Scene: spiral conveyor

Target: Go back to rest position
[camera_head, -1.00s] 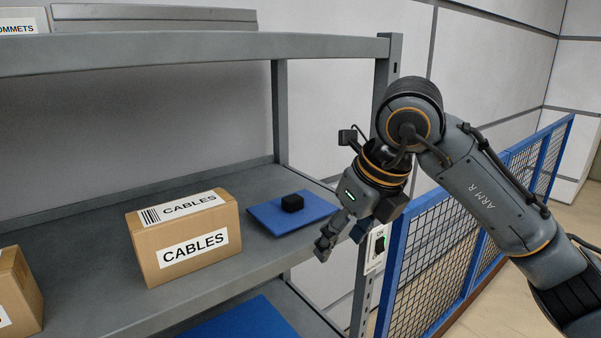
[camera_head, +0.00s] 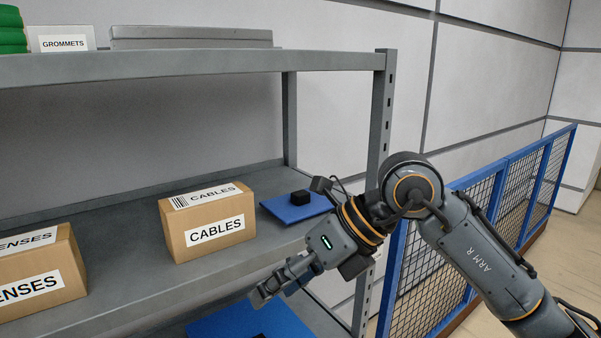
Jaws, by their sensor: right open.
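My right gripper (camera_head: 266,290) is open and empty in the head view. My right arm (camera_head: 480,260) comes in from the lower right. My left gripper is out of view.
A grey shelf rack (camera_head: 200,68) holds a CABLES box (camera_head: 207,226), a second box (camera_head: 40,275) at left, and a blue mat (camera_head: 275,208) with a black block (camera_head: 300,197). Another blue mat (camera_head: 235,322) lies lower down. A blue mesh fence (camera_head: 430,265) stands at right.

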